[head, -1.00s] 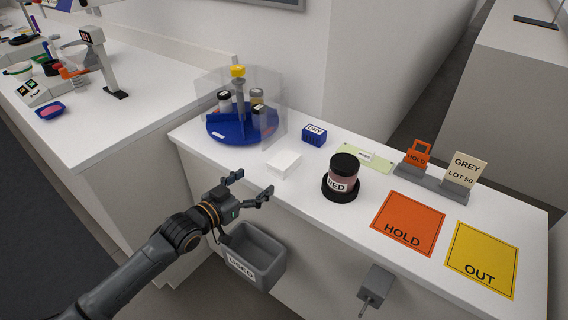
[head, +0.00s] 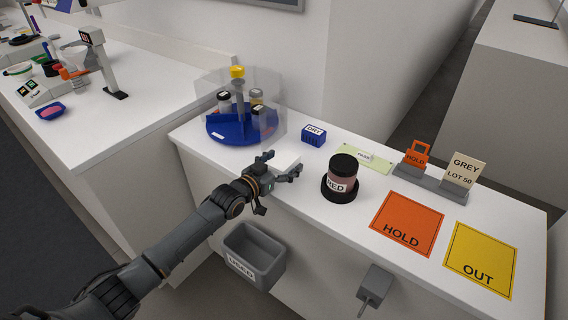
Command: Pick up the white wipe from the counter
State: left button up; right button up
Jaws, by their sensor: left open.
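The white wipe (head: 286,161) lies on the white counter (head: 330,222), left of the dark jar and in front of the small blue DRY box. It is pale against the counter and partly hidden by my left gripper. My left gripper (head: 283,164) is open, with its two fingers spread at the wipe, one on its left side and one at its right front. I cannot tell whether the fingers touch it or are still above it. My right gripper is not in view.
A blue carousel (head: 229,133) with jars and a clear guard stands behind left. The blue DRY box (head: 313,135) and a RED-labelled jar (head: 343,174) are close by. A grey USED bin (head: 255,256) hangs on the counter front. Orange HOLD (head: 407,222) and yellow OUT (head: 481,259) mats lie right.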

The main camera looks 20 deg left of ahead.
pick_arm(q)
jog(key=shift+w, duration=0.25)
jog(key=c, duration=1)
jog(key=shift+c, duration=0.2)
jog(key=shift+r, duration=0.1)
